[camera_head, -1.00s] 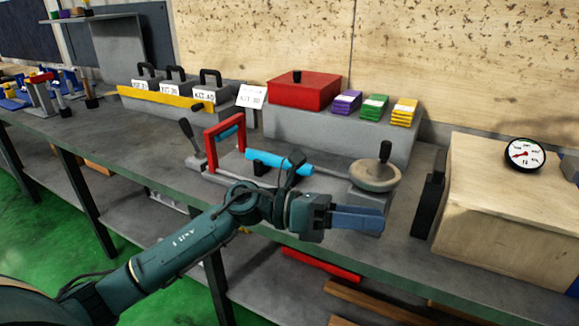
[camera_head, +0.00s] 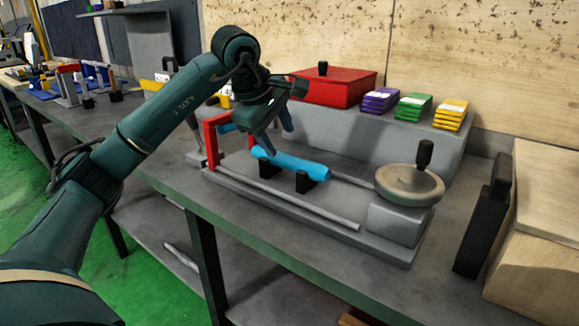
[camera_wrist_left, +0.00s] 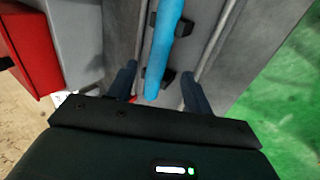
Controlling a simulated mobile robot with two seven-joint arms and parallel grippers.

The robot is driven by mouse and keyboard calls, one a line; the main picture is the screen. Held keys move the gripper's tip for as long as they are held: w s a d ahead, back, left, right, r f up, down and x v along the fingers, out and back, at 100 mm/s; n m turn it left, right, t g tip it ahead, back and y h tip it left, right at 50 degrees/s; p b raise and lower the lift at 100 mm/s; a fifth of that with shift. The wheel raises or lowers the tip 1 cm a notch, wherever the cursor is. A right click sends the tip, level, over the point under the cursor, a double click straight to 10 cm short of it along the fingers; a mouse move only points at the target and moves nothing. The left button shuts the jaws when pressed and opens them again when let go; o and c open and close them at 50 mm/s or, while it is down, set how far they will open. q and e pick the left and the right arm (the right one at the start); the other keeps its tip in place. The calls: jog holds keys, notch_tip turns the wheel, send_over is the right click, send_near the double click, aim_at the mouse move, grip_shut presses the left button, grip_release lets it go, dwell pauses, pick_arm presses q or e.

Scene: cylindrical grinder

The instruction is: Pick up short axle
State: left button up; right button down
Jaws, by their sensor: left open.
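A light-blue cylindrical axle (camera_head: 296,165) lies across two black supports on the grey grinder bed (camera_head: 318,213). It also shows in the left wrist view (camera_wrist_left: 164,40), running lengthwise between my fingers. My left gripper (camera_head: 281,141) is open and points down above the axle's left part, its fingers hiding a little of it. In the left wrist view the fingers (camera_wrist_left: 159,72) stand either side of the axle's line, apart from it. I cannot tell the exact height gap. My right gripper is in neither view.
A red frame (camera_head: 210,143) with a blue piece stands at the bed's left end. A handwheel (camera_head: 410,184) stands at its right. Behind are a red box (camera_head: 335,88) and purple, green and yellow blocks (camera_head: 413,107). A wooden box (camera_head: 545,225) stands at far right.

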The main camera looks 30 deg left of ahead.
aim_at(288, 158)
pick_arm(q)
jog(key=x, duration=0.2)
jog(key=shift+w+f, duration=0.15)
jog(key=shift+f, duration=0.2)
jog(key=x, duration=0.1)
jog(key=b+x, duration=0.1)
jog(key=x, duration=0.3)
jog(key=shift+a, duration=0.25)
grip_shut()
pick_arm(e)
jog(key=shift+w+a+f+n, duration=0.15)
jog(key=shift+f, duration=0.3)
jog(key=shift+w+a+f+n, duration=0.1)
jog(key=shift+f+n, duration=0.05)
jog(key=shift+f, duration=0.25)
pick_arm(q)
jog(key=shift+r, duration=0.1)
